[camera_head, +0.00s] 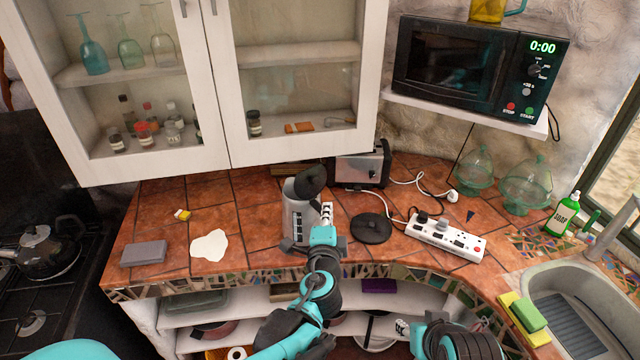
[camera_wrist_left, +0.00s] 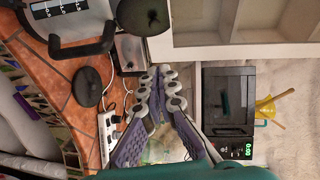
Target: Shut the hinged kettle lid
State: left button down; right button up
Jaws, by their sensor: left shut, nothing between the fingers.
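The kettle (camera_head: 293,217) is a grey metal body standing on the counter in the head view. Its dark round lid (camera_head: 311,181) is raised, tilted up from the top. In the left wrist view the lid (camera_wrist_left: 143,14) is at the top, with the black handle (camera_wrist_left: 82,49) beside the kettle body. My left gripper (camera_head: 327,210) is shut and empty, just right of the kettle; its fingers (camera_wrist_left: 160,74) are below the lid in the wrist view. Whether it touches the kettle is unclear. My right gripper (camera_head: 403,327) is low by the counter front, its fingers barely visible.
A black round kettle base (camera_head: 371,228) lies right of the kettle. A toaster (camera_head: 362,167) stands behind. A white power strip (camera_head: 445,237) with cables is further right, near the sink (camera_head: 575,310). A grey block (camera_head: 144,253) and a white patch (camera_head: 209,245) are at left. Cabinets hang above.

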pick_arm(q)
jog(key=b, duration=0.1)
send_near(318, 185)
jog(key=w+d+r, duration=0.2)
jog(key=d+r, duration=0.1)
jog(key=shift+w+a+b, duration=0.35)
jog(key=shift+w+a, duration=0.75)
jog(key=shift+a, duration=0.15)
jog(key=shift+r, duration=0.1)
